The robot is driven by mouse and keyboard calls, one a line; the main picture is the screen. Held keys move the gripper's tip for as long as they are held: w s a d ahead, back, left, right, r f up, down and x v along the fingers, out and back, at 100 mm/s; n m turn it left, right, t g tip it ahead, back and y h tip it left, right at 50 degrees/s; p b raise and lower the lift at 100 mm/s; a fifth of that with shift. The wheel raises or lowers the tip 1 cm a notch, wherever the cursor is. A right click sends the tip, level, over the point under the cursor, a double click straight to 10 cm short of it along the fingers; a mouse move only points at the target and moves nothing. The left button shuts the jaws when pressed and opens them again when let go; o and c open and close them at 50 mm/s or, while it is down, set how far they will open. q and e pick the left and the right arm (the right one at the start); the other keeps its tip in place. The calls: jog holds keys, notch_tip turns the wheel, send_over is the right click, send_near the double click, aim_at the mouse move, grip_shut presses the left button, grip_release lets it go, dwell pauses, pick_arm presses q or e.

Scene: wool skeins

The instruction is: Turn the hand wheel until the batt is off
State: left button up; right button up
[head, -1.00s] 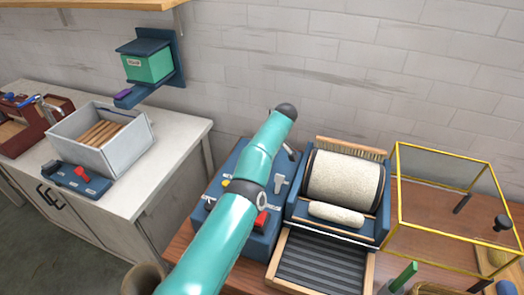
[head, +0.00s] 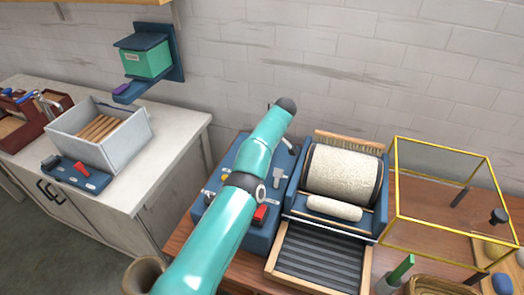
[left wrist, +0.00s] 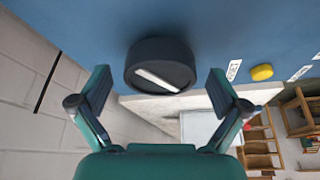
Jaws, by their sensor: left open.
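The drum carder (head: 294,205) stands on the wooden bench, with a cream batt (head: 343,174) around its large drum. A smaller roller (head: 334,208) in front also carries cream fibre. My left arm crosses in front of the blue control box (head: 232,235) left of the carder and hides its own gripper in the head view. In the left wrist view my left gripper (left wrist: 160,88) is open, its fingers on either side of a dark round knob (left wrist: 160,55) with a pale bar, apparently without touching it. I cannot tell whether this is the hand wheel. My right gripper is out of view.
A ribbed tray (head: 320,262) lies before the carder. A yellow-framed clear case (head: 440,247) stands to its right. A grey box of wooden rolls (head: 128,147) sits on the white counter at left. A red switch (head: 260,214) is on the control box.

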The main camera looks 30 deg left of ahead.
pick_arm(q)
jog(key=shift+w+a+r+m+b, duration=0.1)
jog(key=shift+a+r+m+b, duration=0.1)
jog(key=shift+r+m+b, duration=0.15)
jog(key=r+m+b, duration=0.1)
jog(key=r+m, duration=0.1)
jog(key=s+a+r+m+t+h+b, duration=0.1)
jog(key=r+m, duration=0.1)
jog(key=m, duration=0.1)
jog(key=r+m+h+b, duration=0.1)
jog(key=r+m, duration=0.2)
jog(key=shift+s+a+t+b, duration=0.2)
jog(key=shift+s+t+b, duration=0.05)
jog(key=shift+t+b, duration=0.15)
jog(key=s+r+m+t+h+b, duration=0.2)
jog(key=s+r+m+h+b, duration=0.1)
jog(key=s+r+m, duration=0.45)
jog(key=shift+m, duration=0.8)
jog(key=x, duration=0.5)
jog(key=w+p+x, duration=0.1)
jog(key=x, duration=0.5)
jog(key=w+r+p+x, duration=0.1)
jog(key=x, duration=0.5)
jog(key=shift+w+d, duration=0.1)
jog(key=shift+w, duration=0.1)
jog(key=shift+c, duration=0.4)
jog(key=c, duration=1.1)
